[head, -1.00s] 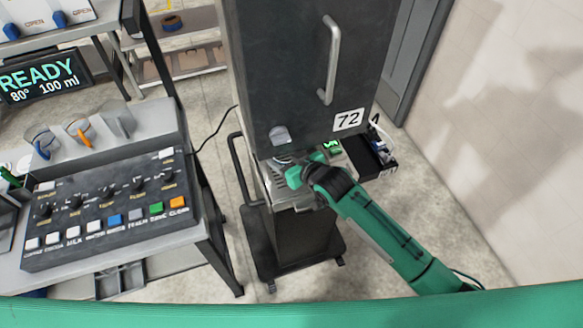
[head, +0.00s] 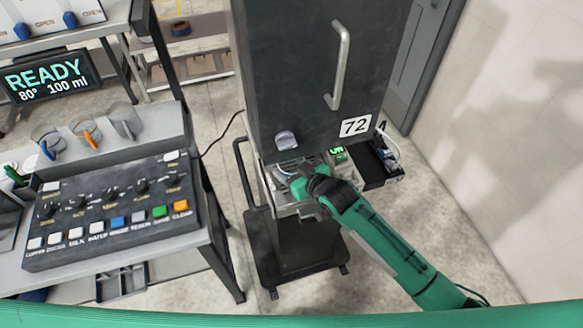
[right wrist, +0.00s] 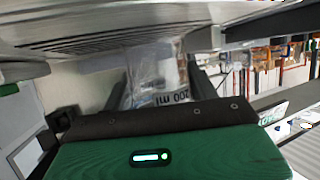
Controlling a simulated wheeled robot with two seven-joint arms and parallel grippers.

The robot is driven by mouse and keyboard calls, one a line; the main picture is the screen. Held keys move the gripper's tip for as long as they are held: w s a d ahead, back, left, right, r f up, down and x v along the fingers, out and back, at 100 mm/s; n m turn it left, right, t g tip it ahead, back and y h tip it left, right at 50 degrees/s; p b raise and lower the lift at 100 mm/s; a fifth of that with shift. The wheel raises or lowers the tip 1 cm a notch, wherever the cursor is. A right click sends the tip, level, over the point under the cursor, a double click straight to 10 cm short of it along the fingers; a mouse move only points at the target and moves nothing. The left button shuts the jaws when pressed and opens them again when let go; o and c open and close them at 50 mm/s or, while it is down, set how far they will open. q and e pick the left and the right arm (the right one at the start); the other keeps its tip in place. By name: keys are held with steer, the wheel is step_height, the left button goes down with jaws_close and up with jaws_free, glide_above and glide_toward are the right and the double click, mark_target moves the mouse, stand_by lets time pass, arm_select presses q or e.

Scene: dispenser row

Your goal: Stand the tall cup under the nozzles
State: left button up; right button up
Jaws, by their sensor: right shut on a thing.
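My right gripper (head: 308,187) reaches in low at the front of the tall dark dispenser (head: 300,80). In the right wrist view it is shut on a clear cup (right wrist: 158,75) with dark volume lettering, partly cut off and upside down in the picture. The slatted metal drip tray (right wrist: 100,40) lies close to the cup; I cannot tell whether they touch. In the head view the tray's edge (head: 284,209) shows beside my gripper, which hides most of the cup. The nozzles are hidden by the dispenser's front. My left gripper is not in view.
A button console (head: 105,210) stands on the bench at left, with a READY display (head: 45,77) behind it. A small dark bin (head: 382,170) sits right of the tray. A black wheeled base (head: 300,272) is below. Clear floor lies at right.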

steer(key=shift+f, duration=0.35)
steer(key=o, duration=1)
steer(key=shift+o, duration=0.2)
steer(key=shift+s+d+r+b, duration=0.15)
steer(key=shift+s+d+b, duration=0.2)
steer(key=shift+s, duration=0.1)
steer(key=b+v, duration=0.3)
steer(key=v, duration=0.9)
steer(key=shift+d+r, duration=0.2)
steer(key=shift+r, duration=0.1)
steer(key=shift+s, duration=0.15)
